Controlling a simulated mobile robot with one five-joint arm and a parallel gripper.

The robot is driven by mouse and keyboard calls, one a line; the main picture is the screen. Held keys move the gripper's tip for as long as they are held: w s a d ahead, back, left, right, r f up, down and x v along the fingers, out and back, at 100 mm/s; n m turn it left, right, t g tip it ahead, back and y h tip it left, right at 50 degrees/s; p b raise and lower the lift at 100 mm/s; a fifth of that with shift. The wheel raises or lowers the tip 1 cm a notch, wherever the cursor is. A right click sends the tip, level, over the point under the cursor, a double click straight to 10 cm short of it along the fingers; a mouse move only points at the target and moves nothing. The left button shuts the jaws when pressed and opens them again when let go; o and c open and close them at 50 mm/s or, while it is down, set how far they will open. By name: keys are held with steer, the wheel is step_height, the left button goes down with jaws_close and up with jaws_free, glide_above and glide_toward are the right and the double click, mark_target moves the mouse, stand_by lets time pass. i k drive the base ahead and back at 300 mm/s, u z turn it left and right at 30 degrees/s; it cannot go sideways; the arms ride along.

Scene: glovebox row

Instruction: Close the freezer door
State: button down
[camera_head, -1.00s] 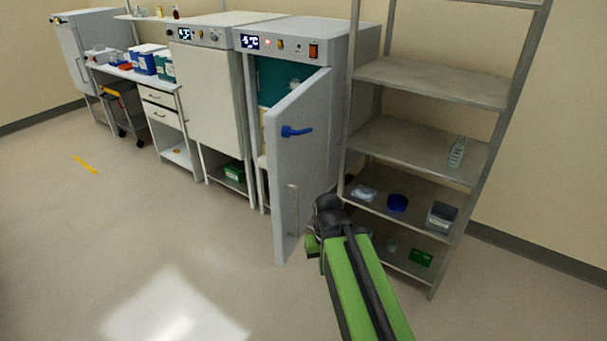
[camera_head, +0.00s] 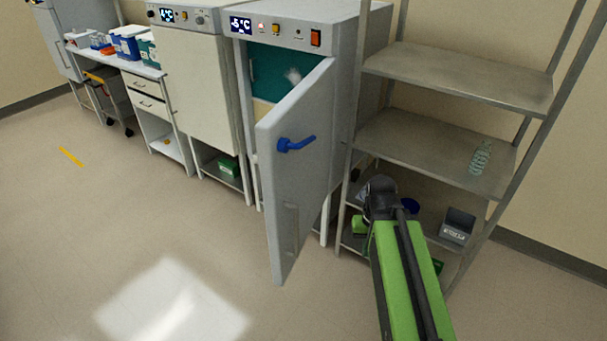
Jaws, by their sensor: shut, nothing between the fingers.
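The freezer (camera_head: 275,28) is a grey cabinet with a lit temperature display, standing right of the middle cabinet. Its door (camera_head: 297,190) stands partly open, swung out toward me with its hinge side at the right. Teal interior shows above the door's top edge. The door has a blue handle (camera_head: 296,144) and a pale bar lower down. My gripper (camera_head: 372,192), at the end of my green and black arm, is to the right of the door, in front of the shelf rack. It looks apart from the door and holds nothing. Its fingertips are hard to make out.
A metal shelf rack (camera_head: 455,78) stands close on the freezer's right, with a bottle (camera_head: 480,156) and a grey box (camera_head: 458,226). A closed cabinet (camera_head: 201,85) and a bench (camera_head: 140,68) are at the left. Floor left of the door is clear.

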mark_target(295, 183)
steer(key=u, duration=0.2)
steer(key=i, duration=0.35)
steer(key=k, duration=0.55)
steer(key=u, duration=2.45)
steer(key=k, duration=1.25)
steer(key=z, duration=0.7)
steer(key=i, duration=0.95)
steer(key=u, duration=0.1)
